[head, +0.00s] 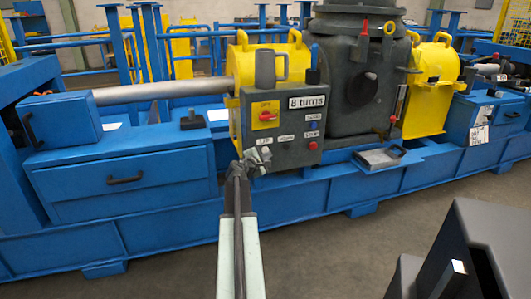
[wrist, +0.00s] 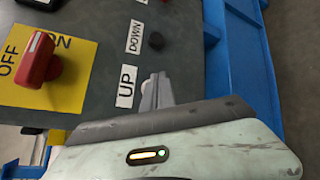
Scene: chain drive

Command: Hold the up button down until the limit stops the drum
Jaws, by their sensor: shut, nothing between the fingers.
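A dark grey control panel (head: 290,160) carries an "8 turns" sign (head: 307,102). My gripper (head: 251,163) is at the panel's lower left, just below the UP label (head: 264,140). In the wrist view the shut, empty fingertips (wrist: 156,88) are beside the UP label (wrist: 127,86), where the up button is hidden. I cannot tell whether they touch or press it. The DOWN label (wrist: 134,36) and its black button (wrist: 156,41) are in plain sight. I cannot tell which part is the drum.
A red switch (wrist: 38,62) on a yellow OFF/ON plate is near the fingers. A red button (head: 313,146) is at the panel's lower right. Blue machine framing (wrist: 255,60) edges the panel. The grey floor (head: 330,250) in front is mostly clear.

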